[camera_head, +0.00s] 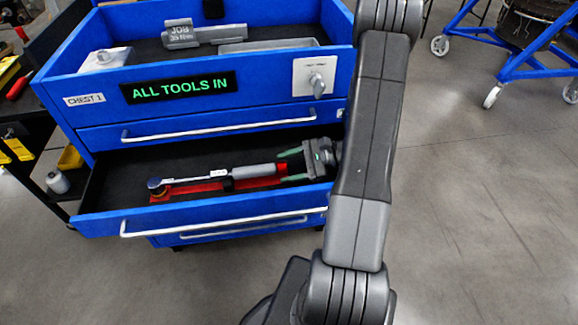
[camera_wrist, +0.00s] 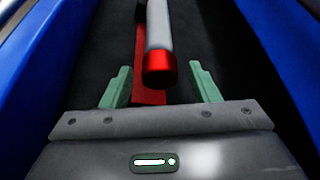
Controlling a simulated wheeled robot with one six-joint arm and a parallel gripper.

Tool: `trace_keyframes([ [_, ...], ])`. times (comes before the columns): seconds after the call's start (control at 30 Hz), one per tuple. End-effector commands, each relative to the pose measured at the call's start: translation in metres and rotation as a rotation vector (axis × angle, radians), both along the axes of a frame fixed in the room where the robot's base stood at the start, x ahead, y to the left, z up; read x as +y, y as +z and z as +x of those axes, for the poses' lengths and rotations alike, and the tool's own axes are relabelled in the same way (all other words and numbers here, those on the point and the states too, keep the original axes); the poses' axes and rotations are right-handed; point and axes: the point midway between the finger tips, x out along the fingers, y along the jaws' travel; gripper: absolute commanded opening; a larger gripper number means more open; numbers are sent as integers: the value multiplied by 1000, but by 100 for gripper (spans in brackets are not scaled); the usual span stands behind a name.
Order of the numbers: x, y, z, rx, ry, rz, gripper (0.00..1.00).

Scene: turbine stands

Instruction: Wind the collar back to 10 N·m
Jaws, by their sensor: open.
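A torque wrench (camera_head: 215,178) lies in the open drawer (camera_head: 110,222) of the blue tool chest, over a red tool bed (camera_head: 225,187). Its ratchet head is at the left and its grey handle at the right. The collar (camera_wrist: 158,70) is the red end of the handle, seen close in the wrist view. My gripper (camera_head: 290,165) is at the handle end, inside the drawer. In the wrist view its green fingers (camera_wrist: 160,88) stand apart, one on each side of the collar, with gaps and no visible contact. The scale is too small to read.
Blue drawer walls (camera_wrist: 275,45) flank my gripper. A dark cart (camera_head: 35,150) stands left. A blue wheeled stand (camera_head: 510,60) is at the back right; floor between is clear.

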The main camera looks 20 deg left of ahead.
Motion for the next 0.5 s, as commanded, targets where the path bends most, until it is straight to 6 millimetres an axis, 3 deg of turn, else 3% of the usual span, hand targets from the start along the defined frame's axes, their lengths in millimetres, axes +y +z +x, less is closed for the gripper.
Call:
trace_keyframes([
  [0.17,0,0,0,0,0,0,55],
  [0.4,0,0,0,0,0,0,10],
  [0.5,0,0,0,2,0,-1,10],
])
